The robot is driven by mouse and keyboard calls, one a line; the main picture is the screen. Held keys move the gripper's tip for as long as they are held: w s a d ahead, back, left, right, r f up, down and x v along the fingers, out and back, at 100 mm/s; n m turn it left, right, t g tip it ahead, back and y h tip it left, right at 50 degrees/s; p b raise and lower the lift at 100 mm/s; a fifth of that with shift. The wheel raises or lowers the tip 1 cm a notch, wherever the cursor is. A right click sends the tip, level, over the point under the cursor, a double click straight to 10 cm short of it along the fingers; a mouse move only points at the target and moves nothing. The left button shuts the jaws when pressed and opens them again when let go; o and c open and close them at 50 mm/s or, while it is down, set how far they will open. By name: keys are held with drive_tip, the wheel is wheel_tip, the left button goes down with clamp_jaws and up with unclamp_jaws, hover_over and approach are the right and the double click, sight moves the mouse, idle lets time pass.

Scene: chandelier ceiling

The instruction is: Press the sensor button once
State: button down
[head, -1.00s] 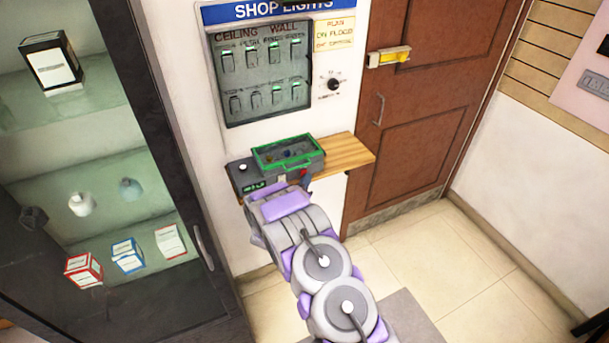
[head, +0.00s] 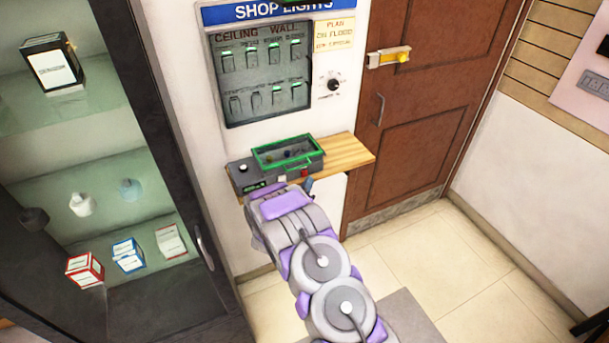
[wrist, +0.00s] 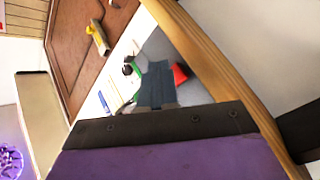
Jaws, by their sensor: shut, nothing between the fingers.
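A grey sensor box (head: 259,183) with a green-framed top sits on the wooden shelf under the switch panel. A small red button (head: 304,172) is on its front right, and a white round knob (head: 243,167) is on its left. I cannot tell for certain which is the sensor button. My gripper (head: 308,184) is shut and empty, just in front of and below the red button. In the wrist view, my dark gripper tip (wrist: 156,84) is beside the red button (wrist: 179,73); whether they touch is unclear.
The wooden shelf (head: 346,153) is bare on the right. A switch panel (head: 262,75) and a black dial (head: 333,85) are on the wall above. A glass cabinet (head: 150,120) stands left; a brown door (head: 420,110) with a yellow latch (head: 402,57) is right.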

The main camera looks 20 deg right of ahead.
drive_tip(key=shift+s, duration=0.1)
drive_tip(key=shift+s+d+p, duration=0.1)
drive_tip(key=shift+s+p, duration=0.25)
drive_tip(key=shift+s, duration=2.05)
drive_tip(key=w+a+r+m+g+y, duration=0.1)
drive_tip(key=w+a+r+y, duration=0.2)
drive_tip(key=a+r+y, duration=0.1)
drive_tip(key=s+a+r+g+y, duration=0.5)
drive_tip(key=s+a+r+y, duration=0.5)
drive_tip(key=a, duration=0.4)
drive_tip(key=s+r+g, duration=0.3)
drive_tip(key=s, duration=1)
drive_tip(key=s+r+g, duration=0.3)
drive_tip(key=s, duration=1.1)
drive_tip(key=s+r+g+h, duration=0.1)
drive_tip(key=s+r+g, duration=0.2)
drive_tip(key=s, duration=1)
drive_tip(key=shift+s+a+r, duration=0.15)
drive_tip(key=shift+s+r, duration=0.25)
drive_tip(key=shift+r, duration=0.2)
